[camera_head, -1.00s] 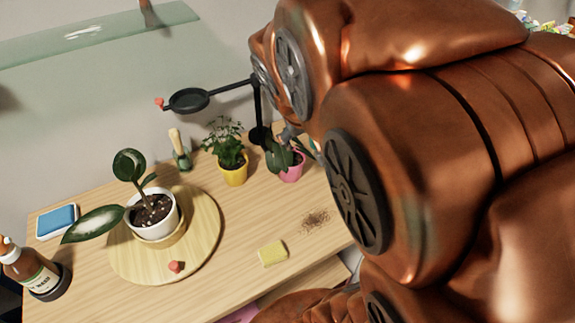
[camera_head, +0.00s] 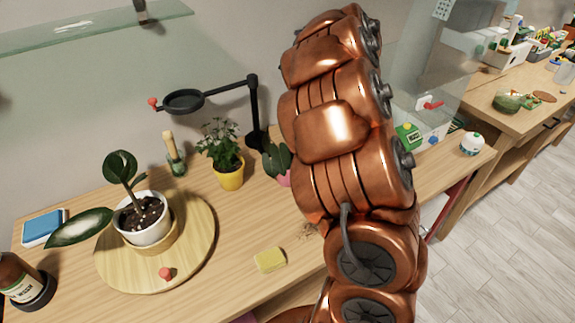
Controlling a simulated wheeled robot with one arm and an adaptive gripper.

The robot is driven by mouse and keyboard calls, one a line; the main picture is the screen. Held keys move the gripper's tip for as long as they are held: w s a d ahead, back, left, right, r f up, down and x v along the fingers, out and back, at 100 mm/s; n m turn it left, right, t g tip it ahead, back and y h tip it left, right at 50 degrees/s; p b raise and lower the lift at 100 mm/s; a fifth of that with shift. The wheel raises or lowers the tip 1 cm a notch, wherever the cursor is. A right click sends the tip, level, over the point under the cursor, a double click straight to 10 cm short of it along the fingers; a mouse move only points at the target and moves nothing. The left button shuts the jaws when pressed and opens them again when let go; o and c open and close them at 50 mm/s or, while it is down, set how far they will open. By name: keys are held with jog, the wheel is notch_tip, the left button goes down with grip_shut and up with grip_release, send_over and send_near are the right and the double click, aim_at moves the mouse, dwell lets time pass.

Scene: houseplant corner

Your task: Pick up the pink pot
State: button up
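The pink pot (camera_head: 284,180) stands on the wooden table, right of the yellow pot. Only its left edge and some of its dark green leaves (camera_head: 275,158) show; my copper-coloured arm hides the rest. My gripper is not visible in the head view, so I cannot see where it is relative to the pot or whether it is open.
A yellow pot with a leafy plant (camera_head: 229,176) stands close left of the pink pot. Behind is a black magnifier arm (camera_head: 253,105). A white pot (camera_head: 143,219) sits on a round wooden board (camera_head: 200,245). A yellow sponge (camera_head: 270,260) lies in front.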

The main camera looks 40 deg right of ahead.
jog(key=s+a+f+n+g+y+b, duration=0.1)
jog(key=s+a+f+g+y, duration=0.15)
jog(key=f, duration=0.35)
jog(key=s+a+f+n+g+y, duration=0.1)
jog(key=s+f+y, duration=0.1)
jog(key=f+y, duration=0.35)
jog(key=n+g+y+b, duration=0.1)
jog(key=g+y, duration=0.3)
jog(key=g, duration=0.1)
send_near(281, 164)
jog(key=w+a, duration=0.1)
jog(key=a, duration=0.1)
jog(key=shift+w+a+f, duration=0.3)
jog(key=shift+a+f, duration=0.15)
jog(key=shift+f, duration=0.2)
jog(key=shift+p+x, duration=1.15)
jog(key=shift+x, duration=2.2)
jog(key=shift+s+d+f, duration=0.1)
jog(key=shift+d+f, duration=0.05)
jog(key=shift+f, duration=0.05)
jog(key=c, duration=1.1)
notch_tip(281, 164, up, 18)
jog(key=shift+r+b, duration=0.1)
jog(key=shift+b, duration=1.1)
